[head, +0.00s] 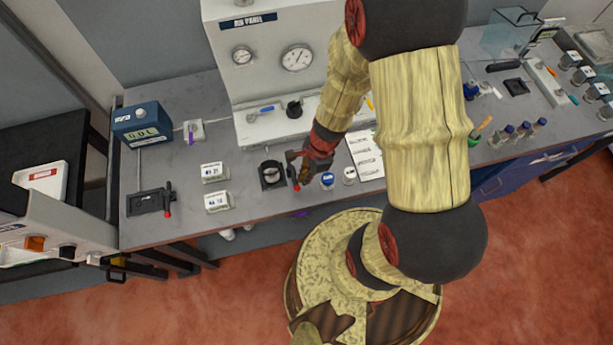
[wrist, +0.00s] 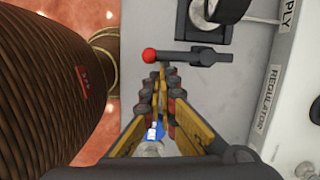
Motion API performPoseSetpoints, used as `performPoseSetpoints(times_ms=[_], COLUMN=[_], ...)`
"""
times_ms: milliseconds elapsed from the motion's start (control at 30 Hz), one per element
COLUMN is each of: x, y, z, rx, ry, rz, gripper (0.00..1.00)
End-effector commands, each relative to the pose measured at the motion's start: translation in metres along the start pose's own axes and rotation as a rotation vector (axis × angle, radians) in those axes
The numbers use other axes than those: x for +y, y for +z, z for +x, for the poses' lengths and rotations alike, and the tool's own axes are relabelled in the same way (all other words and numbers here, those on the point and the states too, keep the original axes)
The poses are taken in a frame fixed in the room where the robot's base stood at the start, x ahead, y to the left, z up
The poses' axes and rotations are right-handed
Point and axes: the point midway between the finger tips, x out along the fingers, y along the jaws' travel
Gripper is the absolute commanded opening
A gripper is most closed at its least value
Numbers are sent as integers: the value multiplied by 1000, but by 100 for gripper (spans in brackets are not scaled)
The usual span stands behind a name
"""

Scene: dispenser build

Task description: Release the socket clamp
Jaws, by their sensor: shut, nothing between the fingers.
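The black socket (head: 272,175) stands on the bench front, right of two white labelled boxes. It also shows at the top of the wrist view (wrist: 210,22), with a grey-white part in it. Its clamp lever (wrist: 185,57) is a dark bar ending in a red ball (wrist: 149,55). In the head view the red ball (head: 296,187) sits low, right of the socket. My gripper (head: 296,172) is shut and empty. In the wrist view its fingertips (wrist: 163,70) are right beside the lever, near the red ball. Whether they touch is unclear.
Just right of my gripper stand a blue-capped jar (head: 327,180) and a pale-capped jar (head: 349,176). The white gas panel (head: 275,65) rises behind. Another black fixture with a red-tipped lever (head: 147,203) sits at the left. Two white boxes (head: 217,201) stand between, with bare bench around.

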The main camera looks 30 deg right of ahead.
Motion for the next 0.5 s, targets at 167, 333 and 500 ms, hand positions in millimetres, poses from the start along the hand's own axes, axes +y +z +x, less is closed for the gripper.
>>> performPoseSetpoints(times_ms=[167,333,500], x=[0,-1,-2], y=[0,0,0], z=[0,-4,-24], rx=[0,-1,-1], ry=[1,-1,-4], rz=[0,0,-1], gripper=[0,0,0])
